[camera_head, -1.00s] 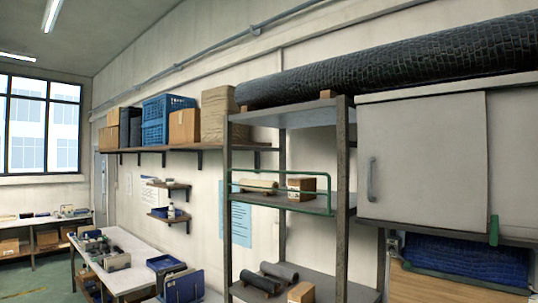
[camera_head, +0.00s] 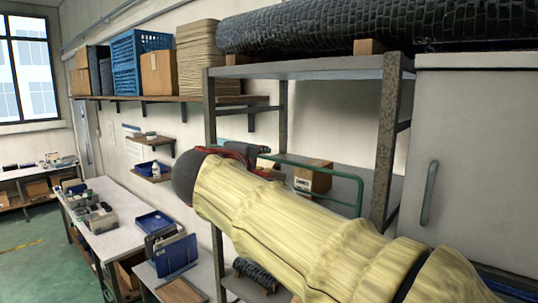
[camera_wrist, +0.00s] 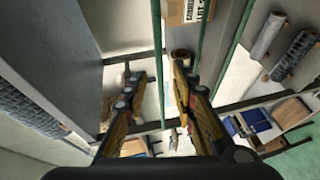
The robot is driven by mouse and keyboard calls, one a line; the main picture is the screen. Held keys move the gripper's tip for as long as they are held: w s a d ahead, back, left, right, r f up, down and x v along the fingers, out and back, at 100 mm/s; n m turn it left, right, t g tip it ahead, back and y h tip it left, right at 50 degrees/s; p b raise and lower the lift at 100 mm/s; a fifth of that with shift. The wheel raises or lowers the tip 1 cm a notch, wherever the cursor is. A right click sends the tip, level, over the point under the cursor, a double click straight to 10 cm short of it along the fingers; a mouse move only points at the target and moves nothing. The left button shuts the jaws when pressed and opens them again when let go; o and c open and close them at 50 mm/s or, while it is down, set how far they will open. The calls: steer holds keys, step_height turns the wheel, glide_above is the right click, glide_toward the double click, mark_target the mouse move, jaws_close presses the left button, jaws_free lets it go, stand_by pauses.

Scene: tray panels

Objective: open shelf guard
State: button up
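The shelf guard (camera_head: 361,190) is a green tube frame across the front of the grey metal rack's middle shelf. My sleeved arm covers its left and lower parts in the head view. In the wrist view one green guard bar (camera_wrist: 160,62) runs between the fingers, and another green bar (camera_wrist: 202,50) lies to the right. My gripper (camera_wrist: 156,74) is open, with a finger on each side of the first bar. Contact cannot be told. In the head view the gripper is mostly hidden behind my arm.
A cardboard box (camera_head: 313,176) stands on the shelf behind the guard; it also shows in the wrist view (camera_wrist: 188,10). A rack post (camera_head: 386,140) and a white cabinet (camera_head: 470,150) stand to the right. A workbench (camera_head: 120,215) with blue bins is at left.

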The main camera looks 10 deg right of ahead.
mark_target(271, 159)
steer(key=p+x, duration=0.1)
steer(key=x, duration=0.6)
steer(key=shift+w+d+p, duration=0.1)
steer(key=shift+d+p, duration=0.05)
steer(key=shift+p, duration=0.25)
steer(key=shift+c, duration=0.4)
jaws_close()
